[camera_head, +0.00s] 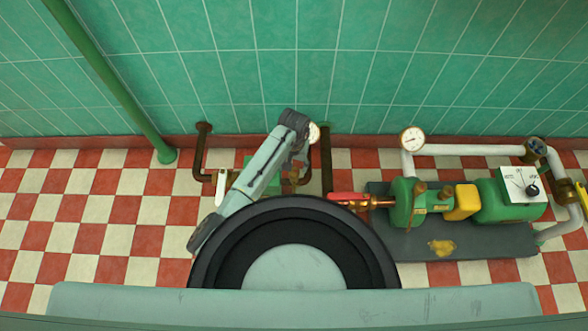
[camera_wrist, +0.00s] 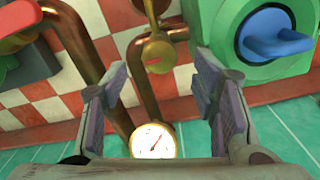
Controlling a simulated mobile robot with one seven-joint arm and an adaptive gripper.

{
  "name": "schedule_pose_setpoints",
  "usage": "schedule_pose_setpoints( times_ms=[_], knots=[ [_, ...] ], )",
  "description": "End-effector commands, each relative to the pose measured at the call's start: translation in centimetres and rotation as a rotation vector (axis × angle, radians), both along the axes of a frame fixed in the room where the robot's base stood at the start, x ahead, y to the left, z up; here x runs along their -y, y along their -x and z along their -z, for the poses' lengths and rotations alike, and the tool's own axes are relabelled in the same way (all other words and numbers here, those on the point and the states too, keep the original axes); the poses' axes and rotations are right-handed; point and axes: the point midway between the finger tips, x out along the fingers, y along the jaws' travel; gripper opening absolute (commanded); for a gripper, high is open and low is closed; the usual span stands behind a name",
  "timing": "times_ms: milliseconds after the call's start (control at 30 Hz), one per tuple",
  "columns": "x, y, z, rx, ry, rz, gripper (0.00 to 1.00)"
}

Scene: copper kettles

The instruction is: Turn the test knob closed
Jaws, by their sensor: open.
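A blue knob (camera_wrist: 268,32) with a raised grip bar sits on a round face of a green housing (camera_wrist: 226,35) at the upper right of the wrist view. I take it for the test knob, but no label is readable. In the head view my arm hides the knob, and only part of the green housing (camera_head: 249,161) shows. My gripper (camera_wrist: 162,90) is open and empty, its two fingers apart. The knob lies outside the fingers, beyond the right one. A brass fitting (camera_wrist: 158,56) on a pipe shows between the fingers, apparently farther off.
A round gauge (camera_wrist: 153,141) shows low between the fingers, also in the head view (camera_head: 314,132). Copper pipes (camera_wrist: 88,50) and a red handle (camera_head: 345,196) are close by. A green pump (camera_head: 408,205) and a white panel with a black knob (camera_head: 533,190) stand right. The tiled wall is behind.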

Motion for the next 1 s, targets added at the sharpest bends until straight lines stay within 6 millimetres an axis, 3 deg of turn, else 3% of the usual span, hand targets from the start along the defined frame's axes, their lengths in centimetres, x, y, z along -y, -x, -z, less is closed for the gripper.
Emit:
schedule_pose_setpoints(
  times_ms=[100,233,600,1000],
  knots=[
    [0.1,0.1,2.1,-0.002,0.0,0.0,0.54],
    [0.0,0.0,3.3,-0.001,0.001,-0.001,0.54],
    [0.0,0.0,3.9,0.001,0.0,0.0,0.54],
    [0.0,0.0,3.9,0.001,0.001,0.0,0.28]
  ],
)
